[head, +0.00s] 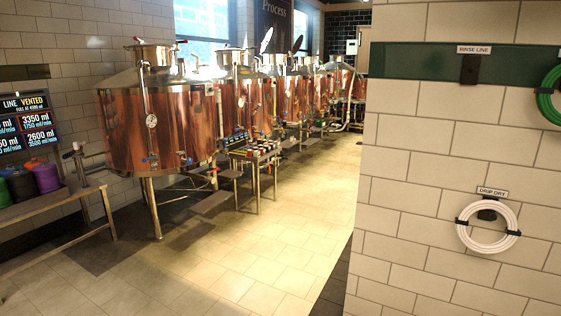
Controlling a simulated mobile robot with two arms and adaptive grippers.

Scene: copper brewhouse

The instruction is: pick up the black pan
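I see no black pan in the head view. Neither of my grippers shows in this view, so their state cannot be seen.
Copper tanks (160,130) on legs line the left side, with a small stand (255,153) beside them. A metal bench (45,208) with colored containers (45,176) is at left. A tiled wall (430,150) with hanging hoses (488,244) blocks the right. The tiled floor (270,230) between is clear.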

